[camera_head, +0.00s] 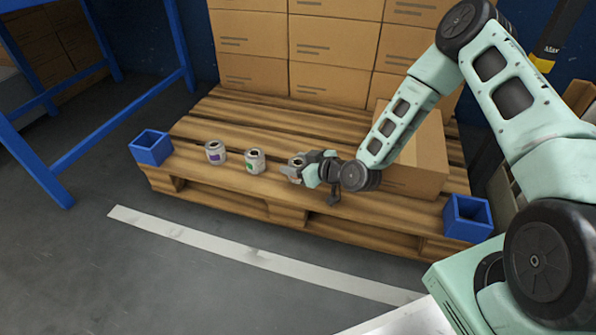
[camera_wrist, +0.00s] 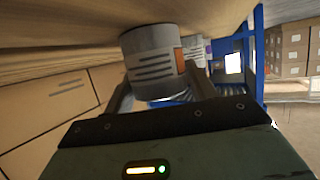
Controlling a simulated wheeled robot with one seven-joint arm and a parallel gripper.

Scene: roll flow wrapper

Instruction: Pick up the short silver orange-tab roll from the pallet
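The short silver roll with an orange tab (camera_wrist: 153,58) shows close up in the wrist view, with dark printed lines on its side. It also shows in the head view (camera_head: 296,161), near the front edge of the wooden pallet (camera_head: 240,188), partly hidden by my gripper. My gripper (camera_head: 306,169) comes at it from the right, low over the pallet. In the wrist view its two fingers (camera_wrist: 158,88) lie on either side of the roll, close to its sides. I cannot tell whether they touch it. The roll appears to be at the pallet surface.
A green-tab roll (camera_head: 255,162) and a purple-tab roll (camera_head: 215,153) stand left of it. A carton (camera_head: 424,150) stands behind my forearm, and stacked cartons (camera_head: 300,50) fill the back. The floor in front is clear.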

